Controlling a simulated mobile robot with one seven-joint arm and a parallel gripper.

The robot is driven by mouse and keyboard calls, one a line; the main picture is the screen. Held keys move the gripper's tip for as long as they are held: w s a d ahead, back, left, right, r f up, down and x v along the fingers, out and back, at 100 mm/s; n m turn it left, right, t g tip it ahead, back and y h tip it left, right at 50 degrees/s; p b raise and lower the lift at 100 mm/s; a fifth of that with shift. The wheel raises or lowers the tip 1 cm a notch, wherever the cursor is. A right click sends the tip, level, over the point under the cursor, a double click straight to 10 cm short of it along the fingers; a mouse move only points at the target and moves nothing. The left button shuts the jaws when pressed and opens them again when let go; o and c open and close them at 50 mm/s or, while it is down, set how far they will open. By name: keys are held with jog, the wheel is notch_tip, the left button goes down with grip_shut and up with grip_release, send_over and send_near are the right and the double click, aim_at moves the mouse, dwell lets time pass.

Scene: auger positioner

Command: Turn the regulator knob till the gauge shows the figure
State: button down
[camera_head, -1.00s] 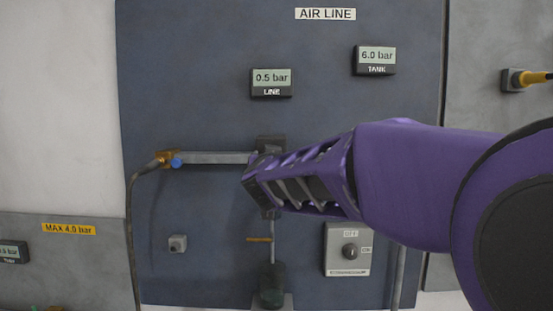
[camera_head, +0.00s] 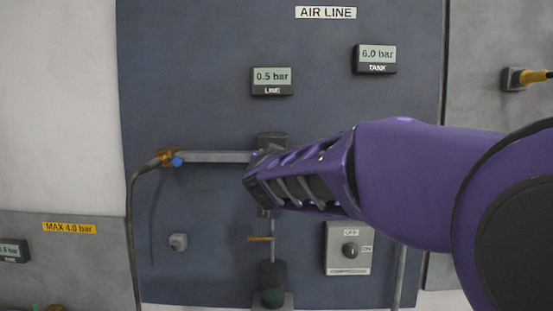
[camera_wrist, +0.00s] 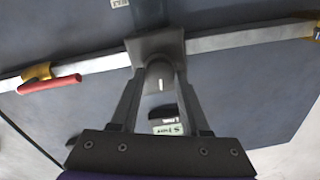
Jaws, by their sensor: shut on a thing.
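The regulator knob (camera_wrist: 159,76) is a grey round cap with a white mark, on a grey block in the pipe. In the wrist view my gripper (camera_wrist: 158,84) has one finger on each side of the knob and is shut on it. In the head view my gripper (camera_head: 258,182) covers the knob. The LINE gauge (camera_head: 272,80) reads 0.5 bar. It also shows between the fingers in the wrist view (camera_wrist: 168,126), partly hidden. The TANK gauge (camera_head: 375,58) reads 6.0 bar.
A grey pipe (camera_head: 215,157) runs left to a brass fitting with a blue part. The wrist view shows a red-handled valve (camera_wrist: 50,85) on the pipe. A switch box (camera_head: 348,249) sits below my arm. A yellow MAX 4.0 bar label (camera_head: 69,227) is at left.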

jog(key=m+b, duration=0.2)
jog(key=m, duration=0.6)
jog(key=shift+b, duration=0.3)
jog(key=shift+m, duration=0.5)
jog(key=shift+c, duration=1.9)
grip_release()
jog(key=shift+s+f, duration=0.1)
